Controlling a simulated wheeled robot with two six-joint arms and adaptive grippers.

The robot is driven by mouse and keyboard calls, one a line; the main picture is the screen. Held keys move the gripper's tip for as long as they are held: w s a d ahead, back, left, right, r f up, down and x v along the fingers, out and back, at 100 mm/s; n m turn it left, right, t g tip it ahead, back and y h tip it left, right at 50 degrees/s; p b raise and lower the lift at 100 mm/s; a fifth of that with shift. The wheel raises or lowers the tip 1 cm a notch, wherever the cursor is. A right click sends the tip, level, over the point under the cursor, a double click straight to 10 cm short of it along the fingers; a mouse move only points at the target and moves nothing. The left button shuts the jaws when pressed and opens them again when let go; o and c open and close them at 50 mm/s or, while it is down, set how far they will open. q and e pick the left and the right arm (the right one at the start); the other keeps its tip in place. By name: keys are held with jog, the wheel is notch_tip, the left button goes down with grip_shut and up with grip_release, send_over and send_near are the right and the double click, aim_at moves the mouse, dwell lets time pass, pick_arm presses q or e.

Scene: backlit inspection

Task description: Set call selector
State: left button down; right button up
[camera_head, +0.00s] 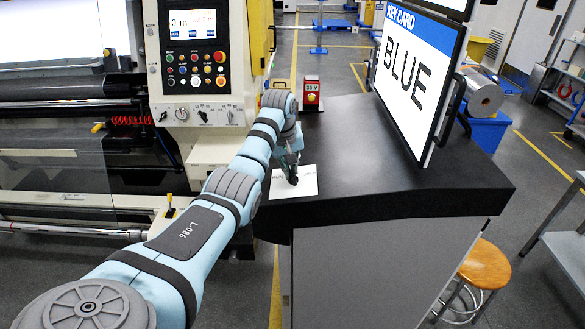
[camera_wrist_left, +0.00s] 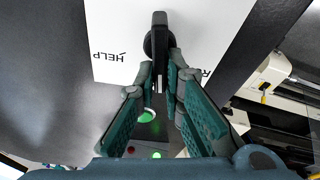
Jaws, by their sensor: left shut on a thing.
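The call selector is a black knob (camera_wrist_left: 158,40) on a white plate (camera_wrist_left: 110,55), which also shows in the camera_head view (camera_head: 308,183) on the black desk top. In the left wrist view "HELP" is printed to the left of the knob, upside down. My left gripper (camera_head: 291,176) reaches down over the plate. Its fingertips (camera_wrist_left: 161,72) are shut on the knob's near end. The knob's bar points straight up the wrist picture. My right gripper is not in view.
A "KEY CARD BLUE" screen (camera_head: 414,70) stands on the desk (camera_head: 420,190) to the right. A small red box (camera_head: 311,92) sits at the back. A machine control panel (camera_head: 193,65) is at the left. A green lamp (camera_wrist_left: 147,115) shows below the fingers.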

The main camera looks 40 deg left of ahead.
pick_arm(q)
jog(key=n, duration=0.2)
jog(key=n+g, duration=0.1)
jog(key=n, duration=0.1)
jog(key=shift+s+a+n+y, duration=0.2)
jog(key=shift+n+y, duration=0.1)
jog(key=n, duration=0.2)
jog(key=n+g, duration=0.1)
jog(key=n, duration=0.1)
jog(key=shift+s+n, duration=0.3)
jog(key=shift+s, duration=0.05)
jog(key=c, duration=1.7)
grip_release()
jog(key=shift+a+f, duration=0.1)
jog(key=shift+a, duration=0.05)
jog(key=shift+f, duration=0.1)
